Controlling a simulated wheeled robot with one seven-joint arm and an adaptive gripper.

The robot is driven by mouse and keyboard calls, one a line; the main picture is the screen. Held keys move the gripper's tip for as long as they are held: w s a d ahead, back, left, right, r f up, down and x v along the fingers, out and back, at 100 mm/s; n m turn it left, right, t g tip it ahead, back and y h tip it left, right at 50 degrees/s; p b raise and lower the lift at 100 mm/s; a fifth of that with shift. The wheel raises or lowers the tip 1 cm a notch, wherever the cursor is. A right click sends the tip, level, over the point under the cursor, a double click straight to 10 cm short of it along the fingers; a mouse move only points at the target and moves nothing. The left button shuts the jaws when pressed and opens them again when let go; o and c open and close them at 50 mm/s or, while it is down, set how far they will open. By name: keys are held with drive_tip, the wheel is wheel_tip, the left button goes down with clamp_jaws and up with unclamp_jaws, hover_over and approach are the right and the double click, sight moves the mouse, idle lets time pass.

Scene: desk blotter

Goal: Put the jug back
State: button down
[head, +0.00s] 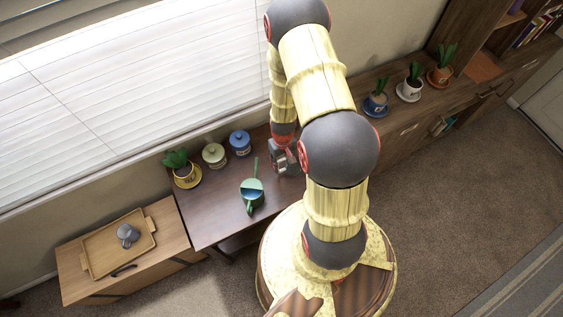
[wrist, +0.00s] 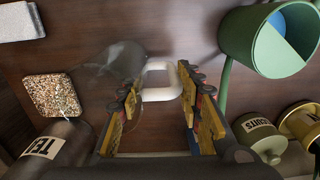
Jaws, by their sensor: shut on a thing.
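In the wrist view a see-through jug (wrist: 112,62) with a white handle (wrist: 158,92) is at my gripper (wrist: 160,98). The gripper is shut on the jug, with the handle between its two fingers. The jug's clear body lies to the left of the fingers and is hard to make out against the dark desk; I cannot tell its height above it.
A green watering can (head: 252,195) with blue inside stands close by on the desk (head: 215,218). A speckled square coaster (wrist: 52,95), a tea canister (wrist: 52,146) and a biscuits canister (wrist: 260,136) surround the gripper. A blue jar (head: 240,143) is at the back. A tray (head: 100,262) stands left.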

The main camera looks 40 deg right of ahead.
drive_tip(key=shift+r, duration=0.1)
drive_tip(key=c, duration=1.2)
unclamp_jaws()
wheel_tip(320, 180, up, 12)
drive_tip(key=shift+d+f+p, duration=0.1)
drive_tip(key=shift+d+p, duration=0.05)
drive_tip(key=shift+p, duration=0.65)
drive_tip(key=w+a+r+n+t, duration=0.15)
drive_tip(key=a+r, duration=0.25)
drive_tip(key=r, duration=0.7)
drive_tip(key=w+a+r+t, duration=0.1)
drive_tip(key=w+a+r, duration=0.15)
drive_tip(key=r, duration=0.85)
drive_tip(key=s+a+r+t, duration=0.1)
drive_tip(key=s+a+r, duration=0.2)
drive_tip(key=r, duration=0.3)
drive_tip(key=s+a+r+t, duration=0.1)
drive_tip(key=s+a+r, duration=0.3)
drive_tip(key=s+r, duration=0.1)
drive_tip(key=s+a+r+n+t, duration=0.1)
drive_tip(key=s+a+r, duration=0.2)
drive_tip(key=s+r, duration=0.2)
drive_tip(key=shift+a+r, duration=0.2)
drive_tip(key=shift+r, duration=0.35)
drive_tip(key=shift+a+r, duration=0.15)
drive_tip(key=shift+r, duration=0.35)
